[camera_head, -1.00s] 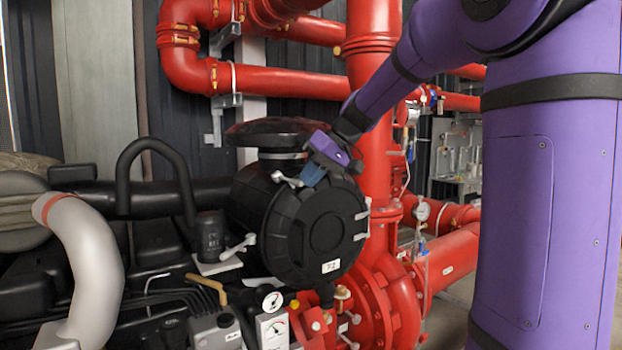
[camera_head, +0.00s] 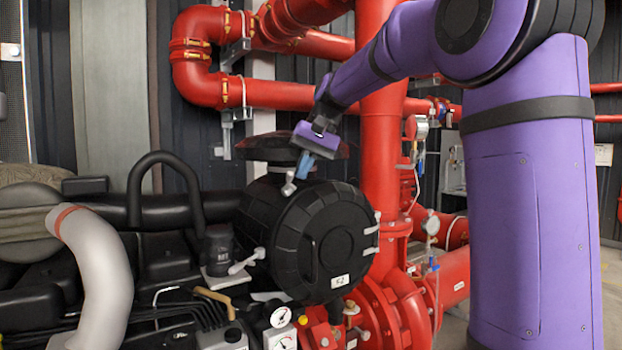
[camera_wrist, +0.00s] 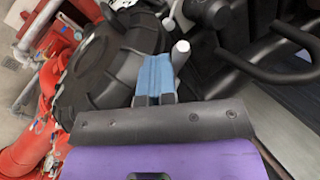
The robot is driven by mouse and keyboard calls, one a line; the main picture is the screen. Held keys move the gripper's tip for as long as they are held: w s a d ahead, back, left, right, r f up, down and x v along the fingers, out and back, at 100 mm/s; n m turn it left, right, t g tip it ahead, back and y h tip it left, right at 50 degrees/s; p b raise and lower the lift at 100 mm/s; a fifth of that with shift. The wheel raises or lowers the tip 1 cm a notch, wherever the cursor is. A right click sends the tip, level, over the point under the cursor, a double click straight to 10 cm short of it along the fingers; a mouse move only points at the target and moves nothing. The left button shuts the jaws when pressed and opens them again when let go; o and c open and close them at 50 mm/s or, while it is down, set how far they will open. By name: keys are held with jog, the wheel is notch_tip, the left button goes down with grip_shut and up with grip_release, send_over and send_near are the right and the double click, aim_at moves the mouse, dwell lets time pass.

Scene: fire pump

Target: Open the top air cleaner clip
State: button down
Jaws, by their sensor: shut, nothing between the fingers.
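The black air cleaner (camera_head: 325,238) stands in the middle of the head view, its round cover facing me and to the right. The top clip (camera_head: 289,184) is a small light-grey lever at the cover's upper left rim and appears to stick out from it. My gripper (camera_head: 303,168) is shut and empty, with blue fingers just above and right of this clip. In the wrist view the fingers (camera_wrist: 155,76) are together, and the grey clip end (camera_wrist: 181,50) shows close to their right. I cannot tell whether they touch.
Another grey clip (camera_head: 244,262) sticks out at the cover's lower left; further clips (camera_head: 371,230) sit at its right edge. A black intake pipe (camera_head: 110,208) runs left. Red pipes (camera_head: 380,150) stand close behind and right. Gauges (camera_head: 281,317) are below.

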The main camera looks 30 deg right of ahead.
jog(key=shift+w+a+r+m, duration=0.3)
jog(key=shift+w+a+r, duration=0.05)
jog(key=shift+w+r, duration=0.1)
jog(key=shift+r, duration=0.8)
jog(key=shift+s+d, duration=0.1)
